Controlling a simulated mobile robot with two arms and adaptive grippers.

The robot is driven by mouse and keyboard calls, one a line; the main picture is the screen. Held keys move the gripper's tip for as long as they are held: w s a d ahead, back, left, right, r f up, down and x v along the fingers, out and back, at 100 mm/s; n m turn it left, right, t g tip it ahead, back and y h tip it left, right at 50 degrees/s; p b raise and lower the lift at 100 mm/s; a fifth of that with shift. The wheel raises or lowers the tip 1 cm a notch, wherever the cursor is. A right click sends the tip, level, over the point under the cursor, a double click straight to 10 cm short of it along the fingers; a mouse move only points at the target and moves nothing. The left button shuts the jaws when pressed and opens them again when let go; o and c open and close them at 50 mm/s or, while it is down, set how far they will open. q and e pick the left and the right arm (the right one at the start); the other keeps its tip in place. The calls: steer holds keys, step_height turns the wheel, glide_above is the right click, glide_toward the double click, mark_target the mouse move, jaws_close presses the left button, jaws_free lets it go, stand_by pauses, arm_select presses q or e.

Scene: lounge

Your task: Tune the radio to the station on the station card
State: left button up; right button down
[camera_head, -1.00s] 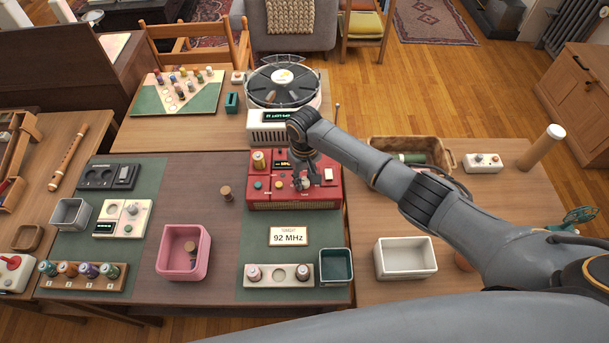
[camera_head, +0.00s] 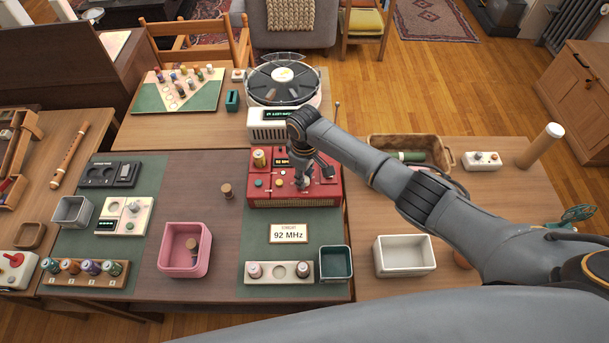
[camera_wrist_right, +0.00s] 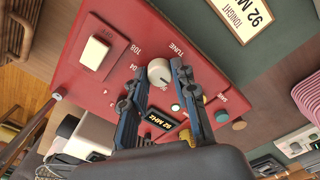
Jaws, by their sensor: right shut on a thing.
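The red radio (camera_head: 322,199) stands on the middle table. Its small dark display (camera_head: 284,162) is partly hidden by my arm in the head view; in the right wrist view the display (camera_wrist_right: 160,121) reads 92 MHz. The station card (camera_head: 290,233) lies in front of the radio and reads 92 MHz. My right gripper (camera_head: 303,182) reaches down onto the radio's top. In the right wrist view its fingers (camera_wrist_right: 159,76) are shut on the white tuning knob (camera_wrist_right: 159,71) beside the word TUNE. My left gripper is not in view.
A brass-coloured knob (camera_head: 260,159) and a white switch (camera_head: 327,172) stand on the radio near my gripper. A teal bin (camera_head: 335,263), a pink bin (camera_head: 184,264) and a white bin (camera_head: 404,256) stand in front.

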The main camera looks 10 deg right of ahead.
steer(key=c, duration=1.1)
jaws_free()
steer(key=shift+o, duration=0.2)
steer(key=shift+r, duration=0.1)
step_height(320, 180, up, 12)
steer(key=shift+f, duration=0.2)
